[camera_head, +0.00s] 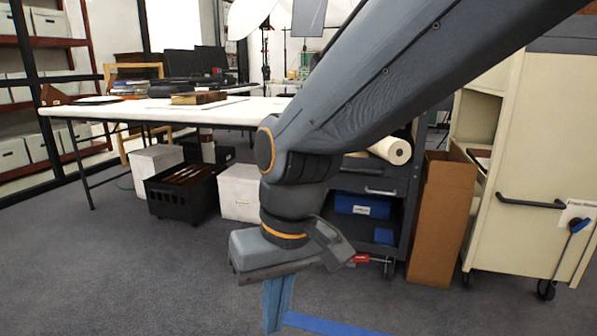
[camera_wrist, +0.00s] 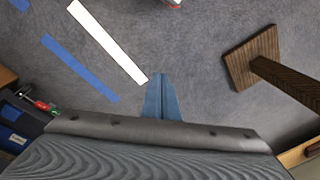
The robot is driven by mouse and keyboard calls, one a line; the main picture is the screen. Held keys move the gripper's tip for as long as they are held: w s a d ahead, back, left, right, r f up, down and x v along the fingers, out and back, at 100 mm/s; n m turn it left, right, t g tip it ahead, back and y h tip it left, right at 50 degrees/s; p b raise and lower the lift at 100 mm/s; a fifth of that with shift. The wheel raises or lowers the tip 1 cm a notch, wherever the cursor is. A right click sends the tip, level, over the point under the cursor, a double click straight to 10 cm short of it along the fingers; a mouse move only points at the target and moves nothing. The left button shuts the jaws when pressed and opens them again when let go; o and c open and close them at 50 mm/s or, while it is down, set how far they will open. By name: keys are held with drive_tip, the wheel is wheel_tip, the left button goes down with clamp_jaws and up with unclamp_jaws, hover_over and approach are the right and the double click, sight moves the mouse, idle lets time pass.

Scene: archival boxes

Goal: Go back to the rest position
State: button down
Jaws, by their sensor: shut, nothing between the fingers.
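My gripper (camera_head: 277,304) hangs at the end of my arm, pointing down over the grey carpet in the middle of the head view. Its blue fingers also show in the wrist view (camera_wrist: 162,98), pressed together with only bare carpet around their tips. The gripper is shut and holds nothing. My arm crosses the upper right of the head view and hides part of the room behind it.
A white table (camera_head: 150,112) stands at back left, with a black crate (camera_head: 183,193) and white boxes (camera_head: 239,191) below. A tall cardboard box (camera_head: 441,220) and a cream cart (camera_head: 532,165) stand right. Blue tape (camera_head: 330,325) marks the floor. A wooden-footed stand (camera_wrist: 252,58) is near.

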drive_tip(key=s+d+n, duration=0.1)
drive_tip(key=s+d, duration=0.1)
drive_tip(key=s, duration=0.6)
drive_tip(key=d+r+m+p, duration=0.3)
drive_tip(key=d+r+p, duration=0.7)
drive_tip(key=r+p, duration=0.4)
drive_tip(key=d+r+m+h+p, duration=0.1)
drive_tip(key=d+r+m+p, duration=0.2)
drive_tip(key=d+r+p, duration=0.8)
wheel_tip(320, 180, up, 4)
drive_tip(key=p, duration=1.3)
drive_tip(key=shift+w+f+m+h+p, duration=0.2)
drive_tip(key=shift+w+m+h+p, duration=0.1)
drive_tip(key=shift+w, duration=0.1)
